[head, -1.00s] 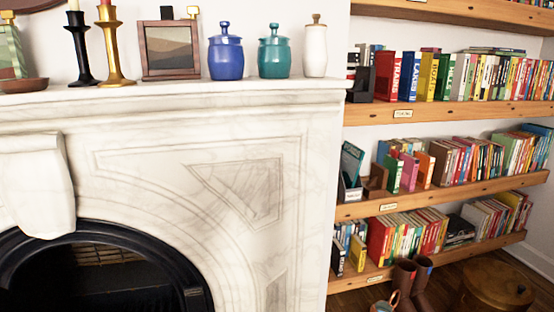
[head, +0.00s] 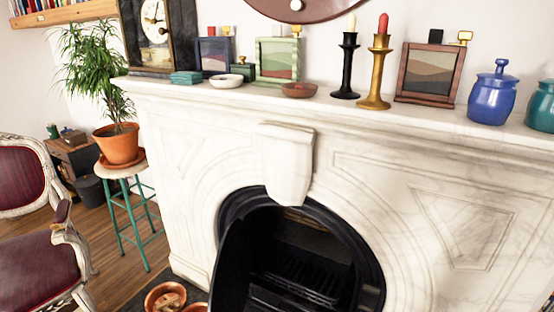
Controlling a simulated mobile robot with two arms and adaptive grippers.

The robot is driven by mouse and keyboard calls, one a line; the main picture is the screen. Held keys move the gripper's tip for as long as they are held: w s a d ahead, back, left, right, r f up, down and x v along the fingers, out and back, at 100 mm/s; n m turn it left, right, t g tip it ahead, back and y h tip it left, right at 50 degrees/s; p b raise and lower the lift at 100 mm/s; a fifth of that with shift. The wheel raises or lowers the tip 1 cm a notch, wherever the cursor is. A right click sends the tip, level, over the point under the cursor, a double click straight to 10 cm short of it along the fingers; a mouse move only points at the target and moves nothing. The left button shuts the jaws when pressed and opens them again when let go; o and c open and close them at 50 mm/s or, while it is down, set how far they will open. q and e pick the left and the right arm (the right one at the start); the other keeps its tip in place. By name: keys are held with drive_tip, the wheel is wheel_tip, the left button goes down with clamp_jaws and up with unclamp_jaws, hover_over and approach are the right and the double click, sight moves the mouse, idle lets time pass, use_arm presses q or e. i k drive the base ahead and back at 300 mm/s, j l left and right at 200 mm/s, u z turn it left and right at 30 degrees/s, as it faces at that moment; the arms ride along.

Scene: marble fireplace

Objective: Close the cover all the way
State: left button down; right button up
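The fireplace opening (head: 310,262) is in the lower middle of the head view, with a black arched surround. A black cover panel (head: 234,262) stands at the left side of the opening, swung outward from it. The dark inside and a grate (head: 300,284) show to the right of the panel. The panel's lower part is cut off by the bottom edge of the picture. Neither of my grippers is in view.
A white marble mantel (head: 215,95) holds a clock (head: 155,30), frames, candlesticks and jars. A potted plant (head: 118,143) stands on a green stool (head: 125,180) at left, near a red chair (head: 30,260). Copper pots (head: 163,297) sit on the floor left of the panel.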

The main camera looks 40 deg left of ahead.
sight(230, 280)
drive_tip(key=j+u, duration=0.2)
drive_tip(key=j, duration=1.2)
drive_tip(key=j+u, duration=0.25)
drive_tip(key=j, duration=1.1)
